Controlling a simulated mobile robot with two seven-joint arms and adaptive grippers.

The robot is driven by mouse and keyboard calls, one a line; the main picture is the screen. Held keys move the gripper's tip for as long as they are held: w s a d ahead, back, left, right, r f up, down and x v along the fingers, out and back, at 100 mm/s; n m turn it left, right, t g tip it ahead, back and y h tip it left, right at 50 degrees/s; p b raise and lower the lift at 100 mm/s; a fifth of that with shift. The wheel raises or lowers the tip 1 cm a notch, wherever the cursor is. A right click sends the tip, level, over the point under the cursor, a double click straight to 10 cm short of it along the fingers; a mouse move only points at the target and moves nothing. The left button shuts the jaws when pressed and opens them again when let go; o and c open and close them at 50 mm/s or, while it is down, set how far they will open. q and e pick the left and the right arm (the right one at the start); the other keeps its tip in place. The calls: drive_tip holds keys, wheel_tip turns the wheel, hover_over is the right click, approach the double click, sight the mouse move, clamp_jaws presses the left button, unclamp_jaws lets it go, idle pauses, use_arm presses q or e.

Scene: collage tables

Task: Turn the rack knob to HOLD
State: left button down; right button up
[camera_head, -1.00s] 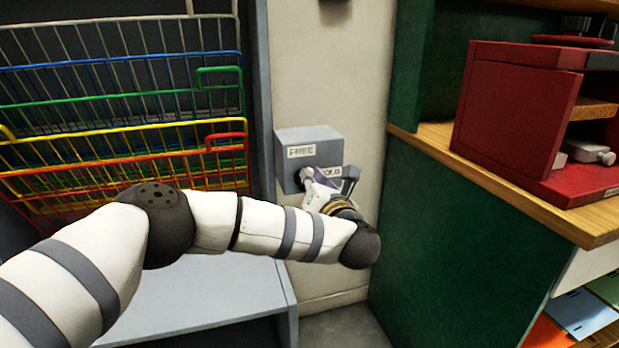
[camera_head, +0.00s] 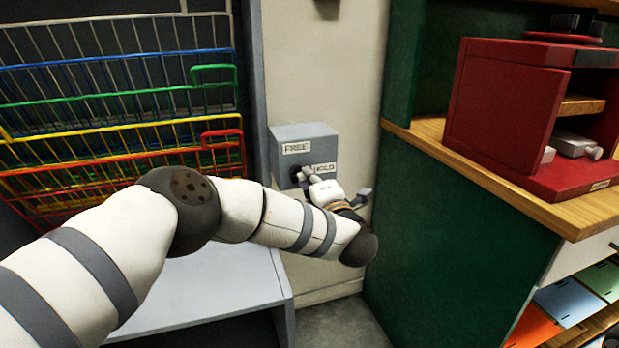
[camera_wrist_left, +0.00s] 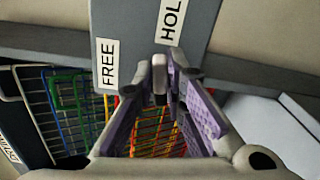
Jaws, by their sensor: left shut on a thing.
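The grey knob box (camera_head: 305,140) is on the pale wall, with a FREE label (camera_head: 296,147) above the knob and a HOLD label (camera_head: 324,168) to the right of it. Both labels also show in the wrist view, HOLD cut off by the top edge. My left gripper (camera_head: 304,177) is at the box front, shut on the dark knob (camera_head: 295,174), which the fingers partly cover. In the left wrist view the purple-padded fingers (camera_wrist_left: 162,92) reach to the knob. I cannot tell which label the knob points to. My right gripper is not in view.
Coloured wire racks (camera_head: 120,95) stand at the left above a grey ledge (camera_head: 215,292). A green cabinet (camera_head: 450,220) with a wooden top and a red press-like unit (camera_head: 505,110) stands close on the right. Bare floor (camera_head: 345,325) shows between them.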

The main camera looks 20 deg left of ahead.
use_arm(q)
drive_tip(key=shift+f+m, duration=0.25)
drive_tip(key=shift+m, duration=0.75)
drive_tip(key=c, duration=1.6)
unclamp_jaws()
drive_tip(key=shift+c, duration=0.2)
drive_tip(key=v, duration=1.2)
